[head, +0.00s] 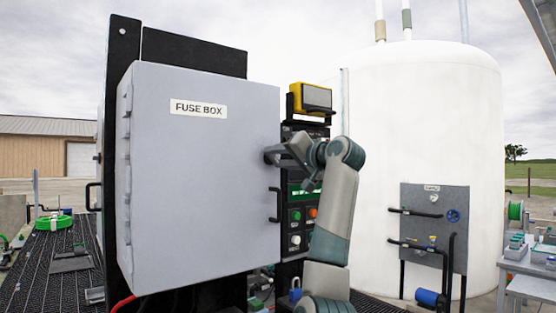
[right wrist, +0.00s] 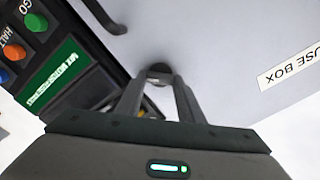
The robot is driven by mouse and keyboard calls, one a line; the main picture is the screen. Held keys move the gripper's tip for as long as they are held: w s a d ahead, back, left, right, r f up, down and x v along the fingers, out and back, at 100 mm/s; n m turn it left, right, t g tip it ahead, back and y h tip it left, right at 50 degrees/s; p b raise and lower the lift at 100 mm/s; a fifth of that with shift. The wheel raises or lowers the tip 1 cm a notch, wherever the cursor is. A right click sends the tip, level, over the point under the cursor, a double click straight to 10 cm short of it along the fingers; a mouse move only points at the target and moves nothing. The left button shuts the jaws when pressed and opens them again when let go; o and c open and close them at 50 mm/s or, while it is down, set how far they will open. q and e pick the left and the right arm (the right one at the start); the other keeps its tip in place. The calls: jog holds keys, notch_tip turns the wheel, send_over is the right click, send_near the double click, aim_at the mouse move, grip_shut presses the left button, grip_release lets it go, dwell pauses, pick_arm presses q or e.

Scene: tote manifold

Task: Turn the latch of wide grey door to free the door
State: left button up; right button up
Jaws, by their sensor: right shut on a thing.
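The wide grey door (head: 200,190) labelled FUSE BOX fills the left half of the head view and looks closed. The dark latch (right wrist: 157,69) sits on the door near its edge in the right wrist view. My right gripper (right wrist: 158,82) is shut on the latch, its two fingers on either side of it. In the head view my right gripper (head: 271,156) reaches the door's right edge from the right, and it hides most of the latch. My left gripper is not in view.
A black pull handle (head: 275,205) stands out on the door below the latch. Right of the door is a black control panel (head: 296,241) with buttons. A yellow device (head: 310,98) sits above it. A large white tank (head: 420,120) stands behind my right arm.

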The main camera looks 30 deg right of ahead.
jog(key=m, duration=0.5)
jog(key=shift+m+b, duration=0.3)
jog(key=shift+f+m, duration=0.1)
jog(key=shift+m, duration=1)
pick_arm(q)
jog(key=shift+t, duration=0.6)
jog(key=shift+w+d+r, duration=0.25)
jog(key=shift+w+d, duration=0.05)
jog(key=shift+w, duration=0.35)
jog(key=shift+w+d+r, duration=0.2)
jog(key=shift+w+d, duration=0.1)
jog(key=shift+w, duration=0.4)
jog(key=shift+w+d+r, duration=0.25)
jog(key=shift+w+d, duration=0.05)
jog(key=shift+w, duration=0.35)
pick_arm(e)
jog(key=shift+m, duration=0.8)
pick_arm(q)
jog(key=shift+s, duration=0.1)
pick_arm(e)
jog(key=o, duration=1.1)
jog(key=shift+d, duration=0.1)
jog(key=shift+c, duration=0.2)
pick_arm(q)
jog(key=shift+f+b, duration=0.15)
jog(key=shift+b, duration=0.15)
pick_arm(e)
jog(key=shift+s, duration=0.15)
